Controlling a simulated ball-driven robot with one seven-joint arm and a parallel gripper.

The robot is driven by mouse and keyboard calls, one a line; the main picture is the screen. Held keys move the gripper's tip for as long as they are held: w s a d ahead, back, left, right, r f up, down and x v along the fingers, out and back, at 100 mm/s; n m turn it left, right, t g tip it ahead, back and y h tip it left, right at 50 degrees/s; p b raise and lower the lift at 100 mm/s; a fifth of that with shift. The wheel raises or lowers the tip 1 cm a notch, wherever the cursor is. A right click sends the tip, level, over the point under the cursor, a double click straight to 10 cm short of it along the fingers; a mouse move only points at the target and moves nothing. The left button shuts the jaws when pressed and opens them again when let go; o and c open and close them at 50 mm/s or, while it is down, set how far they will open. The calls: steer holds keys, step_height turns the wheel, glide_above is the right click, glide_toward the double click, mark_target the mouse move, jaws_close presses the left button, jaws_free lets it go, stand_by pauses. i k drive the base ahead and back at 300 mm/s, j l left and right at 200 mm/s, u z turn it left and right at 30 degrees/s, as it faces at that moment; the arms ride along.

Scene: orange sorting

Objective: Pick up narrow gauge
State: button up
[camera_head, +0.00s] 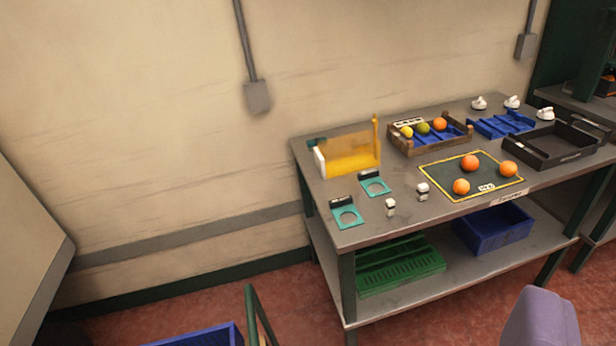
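Two teal ring gauges with dark label tabs lie flat on the front left part of the grey workbench (405,205). The nearer gauge (344,208) is by the bench's left edge. The farther gauge (366,187) lies just behind it and to its right. Each has a round hole; the labels are too small to read, so I cannot tell which gauge is the narrow one. My gripper does not show in this view.
Two small white-and-black items (390,207) (422,191) stand beside the gauges. Behind them is a yellow translucent guard (350,155). Oranges (461,186) lie on a yellow-edged dark mat (440,171). A wooden crate (400,144) holds fruit. A purple shape (540,320) stands on the floor side.

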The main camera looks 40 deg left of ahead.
mark_target(340, 207)
steer(key=i+l+u, duration=0.55)
steer(key=u, duration=0.15)
steer(key=i+l+u, duration=0.2)
steer(key=l+u, duration=0.2)
